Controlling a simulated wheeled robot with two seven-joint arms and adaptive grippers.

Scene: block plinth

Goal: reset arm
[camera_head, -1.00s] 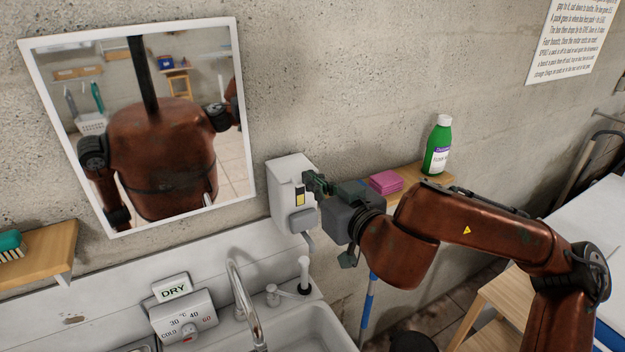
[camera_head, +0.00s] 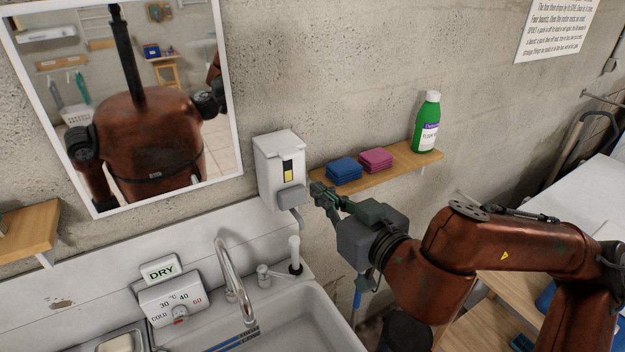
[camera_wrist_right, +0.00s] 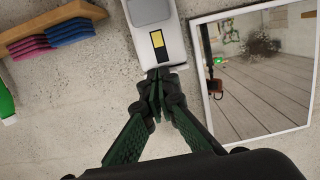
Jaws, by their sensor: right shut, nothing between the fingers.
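My right gripper (camera_head: 322,190) is shut and empty in the head view, just right of the white wall dispenser (camera_head: 276,160). A small gap shows between the fingertips and the dispenser's grey lever (camera_head: 291,197). In the right wrist view the closed green fingers (camera_wrist_right: 158,82) overlap the lower end of the dispenser (camera_wrist_right: 158,38); whether they touch it cannot be told there. My left gripper is not in view.
A wooden shelf (camera_head: 385,174) right of the dispenser holds blue cloths (camera_head: 343,170), pink cloths (camera_head: 376,160) and a green bottle (camera_head: 426,123). A mirror (camera_head: 232,90) hangs left.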

